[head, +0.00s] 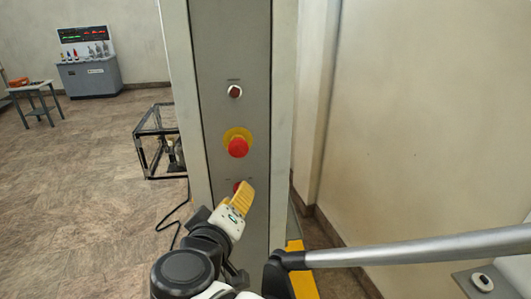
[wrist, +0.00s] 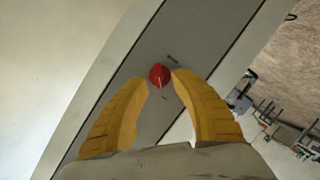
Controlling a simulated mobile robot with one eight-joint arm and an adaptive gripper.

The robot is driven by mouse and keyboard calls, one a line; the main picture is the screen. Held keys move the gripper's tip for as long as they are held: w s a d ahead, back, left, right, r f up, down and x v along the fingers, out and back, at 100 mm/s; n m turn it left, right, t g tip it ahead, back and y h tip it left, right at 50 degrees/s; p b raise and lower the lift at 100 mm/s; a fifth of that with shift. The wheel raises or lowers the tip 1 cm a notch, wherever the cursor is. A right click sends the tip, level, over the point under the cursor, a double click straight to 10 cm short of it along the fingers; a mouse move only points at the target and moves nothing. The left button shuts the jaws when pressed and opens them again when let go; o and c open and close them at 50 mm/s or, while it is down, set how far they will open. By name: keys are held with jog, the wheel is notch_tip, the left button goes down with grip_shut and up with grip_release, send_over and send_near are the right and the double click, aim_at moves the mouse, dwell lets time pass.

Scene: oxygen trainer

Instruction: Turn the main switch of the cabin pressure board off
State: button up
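The grey board (head: 232,45) stands upright in the middle of the head view. Its lowest control, a round red rotary switch (head: 237,186), is mostly hidden behind my yellow fingers there. The wrist view shows the red switch (wrist: 159,75) with a thin pale pointer line and small dark marks on the panel beside it. My gripper (wrist: 162,79) is open, its two yellow fingertips on either side of the switch, the right one very near its edge. I cannot tell whether they touch it. My gripper also shows in the head view (head: 246,192).
Above the switch are a red mushroom button (head: 237,147) on a yellow disc and a small dark red button (head: 234,91). A black-framed glass case (head: 158,140) stands behind left. A console (head: 90,78) and small table (head: 35,90) stand farther back. A wall (head: 420,130) is at right.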

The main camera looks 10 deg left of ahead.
jog(key=v, duration=1)
jog(key=w+d+f+m+g+h+b, duration=0.1)
jog(key=w+d+f+m+g+b, duration=0.15)
jog(key=d+f+b, duration=0.45)
jog(key=w+d+f+m+g+h+b, duration=0.1)
jog(key=w+d+f+g+b, duration=0.2)
jog(key=d+f, duration=0.85)
jog(key=s+d+f+m+g+y+b, duration=0.1)
jog(key=s+d+f+m+b, duration=0.1)
jog(key=d+f+b, duration=0.4)
jog(key=s+d+f+m+g+y+b, duration=0.1)
jog(key=s+d+f+m+b, duration=0.2)
jog(key=f, duration=0.6)
jog(key=d+b, duration=0.2)
jog(key=d, duration=0.1)
jog(key=shift+s+y+b, duration=0.25)
jog(key=shift+y+b, duration=0.1)
jog(key=shift+y, duration=0.05)
